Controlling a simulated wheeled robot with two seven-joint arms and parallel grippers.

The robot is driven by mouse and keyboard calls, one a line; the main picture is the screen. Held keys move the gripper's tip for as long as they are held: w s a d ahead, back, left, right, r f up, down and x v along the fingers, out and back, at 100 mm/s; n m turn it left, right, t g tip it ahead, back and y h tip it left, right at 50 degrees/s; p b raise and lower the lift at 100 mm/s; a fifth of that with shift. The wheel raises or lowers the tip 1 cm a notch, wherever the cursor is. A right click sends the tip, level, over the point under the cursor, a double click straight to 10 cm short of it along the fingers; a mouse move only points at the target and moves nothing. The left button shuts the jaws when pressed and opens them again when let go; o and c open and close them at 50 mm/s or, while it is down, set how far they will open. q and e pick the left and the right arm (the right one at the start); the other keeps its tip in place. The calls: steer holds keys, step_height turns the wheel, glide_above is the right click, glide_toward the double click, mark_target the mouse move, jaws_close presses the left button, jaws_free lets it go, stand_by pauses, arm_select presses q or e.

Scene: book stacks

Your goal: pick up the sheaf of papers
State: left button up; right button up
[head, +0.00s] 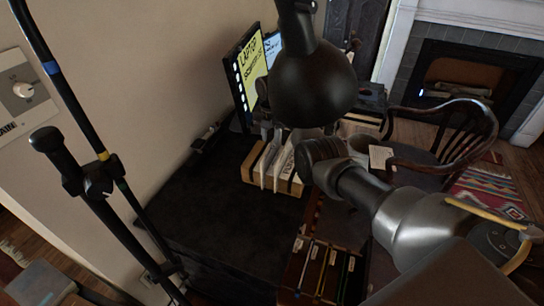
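White upright papers or booklets (284,166), some with dark lettering, stand in a light wooden holder (253,182) on the dark desk. I cannot tell whether these are the sheaf. A small pale sheet (381,158) shows to the right, just beyond my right arm. My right arm reaches in from the lower right, and its gripper end (318,150) is beside the holder, below the black lamp head. Its fingers are hidden or too dark to make out, so I cannot see whether it is open or holds anything. My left gripper is not identifiable in view.
A black lamp (314,88) hangs over the desk (210,205), near a lit monitor (248,72). A drawer with files (320,268) is at the front. A wooden chair (470,130) stands right. Black stand poles (95,185) rise at left. The desk's left part is clear.

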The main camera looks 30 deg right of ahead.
mark_target(272, 152)
steer(key=shift+w+f, duration=0.2)
steer(key=shift+f, duration=0.75)
steer(key=shift+s+d+f+p, duration=0.1)
steer(key=shift+s+f+p, duration=0.2)
steer(key=shift+f, duration=0.15)
step_height(272, 152, down, 4)
steer(key=shift+r, duration=0.15)
arm_select(q)
steer(key=shift+w+r, duration=0.6)
steer(key=shift+w, duration=0.1)
arm_select(e)
steer(key=shift+f, duration=0.35)
arm_select(q)
steer(key=shift+f, duration=0.1)
arm_select(e)
steer(key=shift+s+f, duration=0.1)
steer(key=shift+f, duration=0.15)
steer(key=shift+c, duration=0.4)
jaws_close()
